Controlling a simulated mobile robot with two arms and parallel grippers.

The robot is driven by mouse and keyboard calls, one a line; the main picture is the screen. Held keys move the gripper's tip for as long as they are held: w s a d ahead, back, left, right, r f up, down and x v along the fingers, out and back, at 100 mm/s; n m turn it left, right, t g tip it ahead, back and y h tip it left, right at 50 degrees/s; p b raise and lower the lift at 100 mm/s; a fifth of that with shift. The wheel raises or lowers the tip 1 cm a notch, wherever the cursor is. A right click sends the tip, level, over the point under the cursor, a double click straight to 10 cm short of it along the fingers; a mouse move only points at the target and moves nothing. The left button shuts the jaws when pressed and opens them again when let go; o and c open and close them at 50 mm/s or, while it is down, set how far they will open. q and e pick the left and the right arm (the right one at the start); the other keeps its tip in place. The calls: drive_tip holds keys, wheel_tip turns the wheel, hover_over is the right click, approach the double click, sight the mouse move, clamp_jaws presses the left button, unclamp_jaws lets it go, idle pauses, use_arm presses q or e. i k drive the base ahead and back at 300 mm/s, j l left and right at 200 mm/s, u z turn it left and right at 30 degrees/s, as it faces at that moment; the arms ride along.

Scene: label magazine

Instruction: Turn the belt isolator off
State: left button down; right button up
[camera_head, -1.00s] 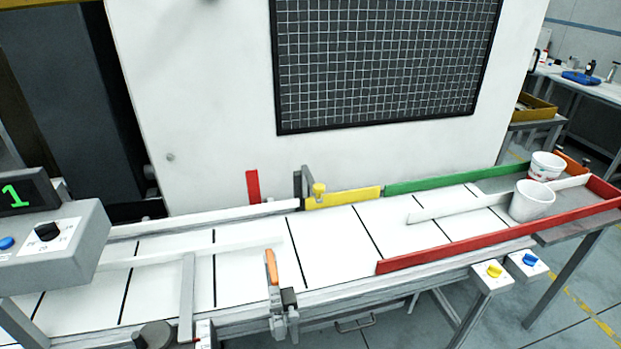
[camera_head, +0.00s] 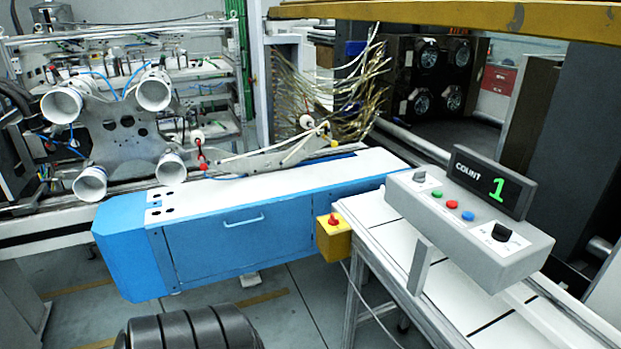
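A grey control box (camera_head: 464,222) stands on the conveyor at the right. It carries a black rotary knob (camera_head: 500,232) on a white marked plate and a smaller dark knob (camera_head: 419,177) on another plate. Between them are green, red and blue buttons. A yellow box (camera_head: 333,242) with a red knob (camera_head: 333,219) on top is fixed at the conveyor's left end. No label readable here tells which control is the belt isolator, and the switch positions are too small to read. Neither gripper is in view.
A display (camera_head: 491,184) reads COUNT 1. A long blue cabinet (camera_head: 235,248) meets the conveyor (camera_head: 385,240). Behind it is a frame with several white cups (camera_head: 153,90). A black ribbed cylinder (camera_head: 190,330) is at the bottom edge. Open floor shows below the cabinet.

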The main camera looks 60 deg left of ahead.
sight(332, 220)
drive_tip(key=u, duration=1.8)
drive_tip(key=i+j+z, duration=0.2)
drive_tip(key=i, duration=0.15)
drive_tip(key=i+l, duration=0.05)
drive_tip(key=l, duration=0.05)
